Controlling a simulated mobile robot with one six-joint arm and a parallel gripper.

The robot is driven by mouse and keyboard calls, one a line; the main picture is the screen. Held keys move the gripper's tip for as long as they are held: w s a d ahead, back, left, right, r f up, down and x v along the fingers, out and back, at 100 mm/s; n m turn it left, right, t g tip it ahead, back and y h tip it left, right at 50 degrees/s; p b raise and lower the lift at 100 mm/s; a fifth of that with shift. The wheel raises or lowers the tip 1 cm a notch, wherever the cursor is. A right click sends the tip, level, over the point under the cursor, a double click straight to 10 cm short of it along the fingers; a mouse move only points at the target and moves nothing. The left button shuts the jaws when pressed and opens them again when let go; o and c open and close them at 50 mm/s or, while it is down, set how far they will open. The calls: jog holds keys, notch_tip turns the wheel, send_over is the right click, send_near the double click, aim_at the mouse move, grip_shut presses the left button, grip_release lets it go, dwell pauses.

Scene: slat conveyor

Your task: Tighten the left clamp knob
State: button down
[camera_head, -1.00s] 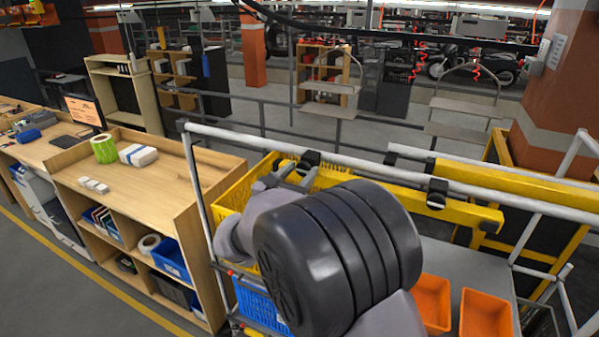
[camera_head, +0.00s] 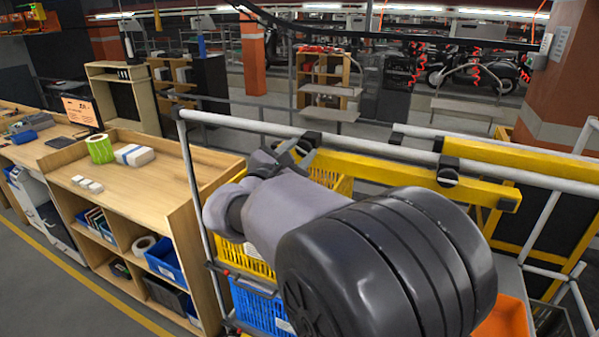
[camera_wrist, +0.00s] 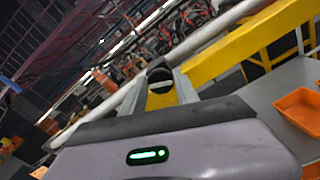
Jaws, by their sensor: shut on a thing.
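The left clamp knob (camera_head: 312,139) is a small black knob on the white rail, where the yellow beam meets it. In the wrist view the dark knob (camera_wrist: 160,74) shows between my fingertips, with a pale band across it. My gripper (camera_head: 299,150) reaches it from the near side, and its two grey fingers are shut on the knob. In the wrist view my gripper (camera_wrist: 160,82) points at the rail, with one finger on each side of the knob. The far side of the knob is hidden. A similar right clamp knob (camera_head: 448,171) sits farther right, untouched.
The white rail (camera_head: 235,127) runs across in front, with the yellow beam (camera_head: 400,172) just below it. A yellow crate (camera_head: 343,184) and a blue crate (camera_head: 262,311) stand below my arm. An orange bin (camera_head: 507,318) is at lower right. A wooden bench (camera_head: 140,177) stands left.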

jog(key=m+b, duration=0.2)
jog(key=b, duration=0.1)
jog(key=f+m+b, duration=0.1)
jog(key=b, duration=0.2)
jog(key=shift+d+m, duration=0.1)
jog(key=shift+m, duration=0.3)
jog(key=m+b, duration=0.3)
jog(key=b, duration=0.2)
jog(key=shift+m+b, duration=0.3)
jog(key=m+b, duration=0.3)
jog(key=b, duration=0.1)
jog(key=shift+r, duration=0.1)
jog(key=shift+r+m+b, duration=0.1)
jog(key=shift+m+b, duration=1.15)
jog(key=shift+m, duration=0.05)
jog(key=shift+r+m, duration=0.1)
jog(key=shift+m, duration=0.2)
jog(key=c, duration=0.9)
grip_release()
jog(key=shift+s, duration=0.15)
